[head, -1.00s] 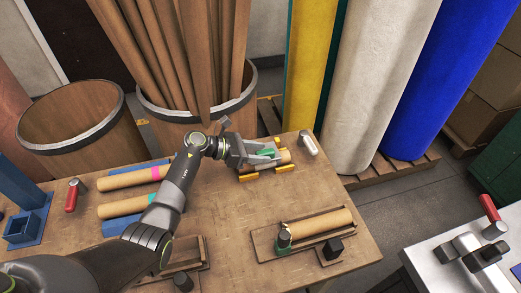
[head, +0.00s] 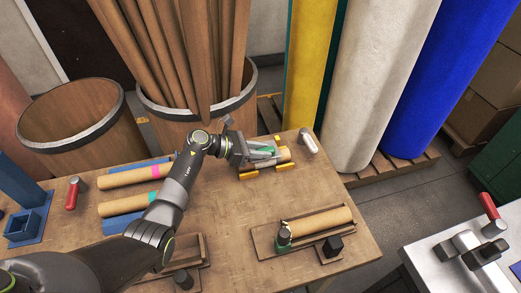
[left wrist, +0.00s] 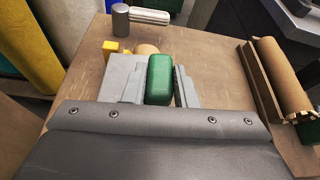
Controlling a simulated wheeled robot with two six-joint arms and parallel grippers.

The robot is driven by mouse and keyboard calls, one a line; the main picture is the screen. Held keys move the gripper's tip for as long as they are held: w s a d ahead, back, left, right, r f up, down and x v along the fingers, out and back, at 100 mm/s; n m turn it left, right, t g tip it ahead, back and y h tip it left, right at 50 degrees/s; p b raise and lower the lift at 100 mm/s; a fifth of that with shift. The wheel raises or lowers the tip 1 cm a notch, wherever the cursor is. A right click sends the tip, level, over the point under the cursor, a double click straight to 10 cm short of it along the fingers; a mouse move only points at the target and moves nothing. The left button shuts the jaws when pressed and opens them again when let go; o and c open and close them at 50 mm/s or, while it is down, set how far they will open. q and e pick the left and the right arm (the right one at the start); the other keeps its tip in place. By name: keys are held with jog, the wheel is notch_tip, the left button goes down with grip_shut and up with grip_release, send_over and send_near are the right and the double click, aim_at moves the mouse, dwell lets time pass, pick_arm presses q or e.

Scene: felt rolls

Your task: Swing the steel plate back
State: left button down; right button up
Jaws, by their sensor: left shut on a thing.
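My left gripper (head: 264,151) is at the far side of the wooden table, over a short tan roll (head: 284,154) with yellow blocks (head: 281,167) around it. Its fingers are shut on a green block (head: 267,150). In the left wrist view the green block (left wrist: 160,78) sits between the two grey fingers, and the tan roll's end (left wrist: 147,49) shows just beyond. I cannot make out a separate steel plate; the gripper hides much of this spot. My right gripper is not in view.
A wooden cradle with a tan roll (head: 318,223) lies at the front right. Tan rolls (head: 133,177) and a red-handled tool (head: 72,192) lie left.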

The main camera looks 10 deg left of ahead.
pick_arm(q)
jog(key=shift+w+r, duration=0.1)
jog(key=n+b, duration=0.1)
jog(key=w+r+n+g+b, duration=0.1)
jog(key=b, duration=0.1)
jog(key=shift+w+a+r+h, duration=0.15)
jog(key=shift+a+h, duration=0.15)
jog(key=shift+a, duration=0.05)
jog(key=n+b, duration=0.1)
jog(key=w+g+b, duration=0.1)
jog(key=shift+a+r+n+h+b, duration=0.2)
jog(key=shift+r+n+h+b, duration=0.1)
jog(key=shift+r+n+b, duration=0.1)
jog(key=shift+w+a+r+b, duration=0.1)
jog(key=shift+w+r+b, duration=0.2)
jog(key=shift+b, duration=0.45)
jog(key=shift+r, duration=0.25)
jog(key=shift+w+r, duration=0.1)
jog(key=c, duration=1.2)
grip_release()
jog(key=shift+a, duration=0.1)
jog(key=shift+o, duration=0.2)
jog(key=shift+f, duration=0.2)
